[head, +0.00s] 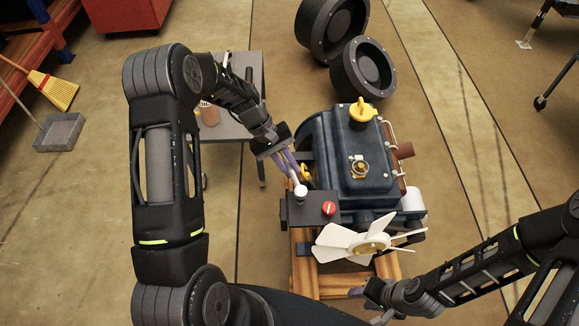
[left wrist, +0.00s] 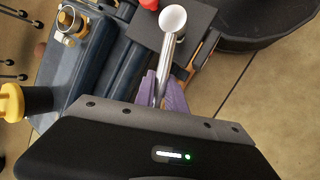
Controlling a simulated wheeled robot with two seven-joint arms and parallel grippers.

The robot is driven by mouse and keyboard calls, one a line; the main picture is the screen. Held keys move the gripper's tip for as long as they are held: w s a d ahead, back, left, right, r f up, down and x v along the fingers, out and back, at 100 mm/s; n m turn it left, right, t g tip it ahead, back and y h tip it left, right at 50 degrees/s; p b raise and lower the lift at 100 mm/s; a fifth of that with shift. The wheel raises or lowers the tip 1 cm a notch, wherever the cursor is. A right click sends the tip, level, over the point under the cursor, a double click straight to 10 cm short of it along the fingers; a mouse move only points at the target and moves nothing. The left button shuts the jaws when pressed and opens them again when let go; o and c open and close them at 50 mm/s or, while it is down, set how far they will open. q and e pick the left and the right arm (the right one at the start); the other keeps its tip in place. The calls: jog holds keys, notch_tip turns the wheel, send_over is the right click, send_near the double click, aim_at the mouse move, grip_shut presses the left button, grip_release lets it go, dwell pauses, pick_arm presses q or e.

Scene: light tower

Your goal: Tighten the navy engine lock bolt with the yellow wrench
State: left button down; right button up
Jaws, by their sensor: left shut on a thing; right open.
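The navy engine (head: 345,150) stands on a wooden pallet, with a yellow cap (head: 361,110) and a gold bolt-like fitting (head: 359,168) on top. That fitting also shows in the left wrist view (left wrist: 70,24). My left gripper (head: 292,166) reaches down at the engine's left side. In the left wrist view its purple fingers (left wrist: 165,88) are shut on a silver lever (left wrist: 165,60) with a white knob (left wrist: 172,18). A small yellow piece (head: 304,173) shows beside these fingers; I cannot tell whether it is the wrench. My right gripper (head: 371,303) is open and empty, low at the engine's front.
A dark control box with a red knob (head: 329,208) sits under the lever. A white fan (head: 350,241) is on the engine's front, above the wooden pallet (head: 305,273). A grey table (head: 228,125) stands behind my left arm. Black round parts (head: 362,68) lie behind the engine.

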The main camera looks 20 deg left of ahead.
pick_arm(q)
jog(key=shift+f+b, duration=0.75)
jog(key=shift+f, duration=0.1)
dwell(0.4)
jog(key=c, duration=1.9)
grip_release()
grip_shut()
jog(key=shift+w+d+f+m+g+b, duration=0.1)
jog(key=shift+w+d+m+g+b, duration=0.3)
jog(key=shift+m, duration=0.3)
